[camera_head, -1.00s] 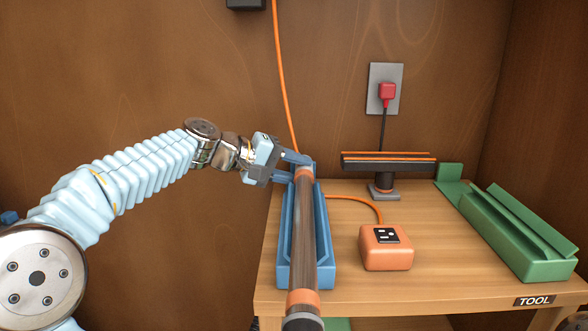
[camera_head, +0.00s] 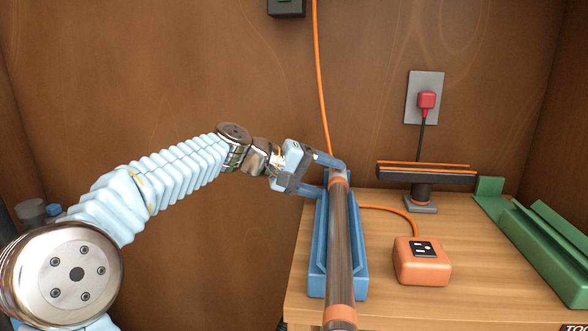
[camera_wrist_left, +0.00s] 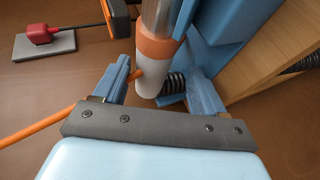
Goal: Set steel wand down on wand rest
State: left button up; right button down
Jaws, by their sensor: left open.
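The steel wand (camera_head: 343,240) is a long grey tube with orange bands. It lies lengthwise along the blue trough-shaped rest (camera_head: 317,270); I cannot tell whether it is fully seated. My left gripper (camera_head: 331,178) is open at the wand's far end, one finger on each side. In the left wrist view, the wand's pale tip and orange band (camera_wrist_left: 156,50) show between the spread fingers of the gripper (camera_wrist_left: 159,70), with the blue rest (camera_wrist_left: 215,40) beside it. Finger contact is unclear. My right gripper is not in view.
An orange socket box (camera_head: 421,266) stands right of the blue rest on the wooden table (camera_head: 470,275). A black bar on a stand (camera_head: 424,178) is behind it. A green trough (camera_head: 545,250) is at right. An orange cable (camera_head: 321,90) hangs behind the gripper.

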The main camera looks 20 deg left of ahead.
pick_arm(q)
jog(key=v, duration=1.2)
notch_tip(320, 180, up, 9)
jog(key=p, duration=0.8)
jog(key=shift+s+a, duration=0.15)
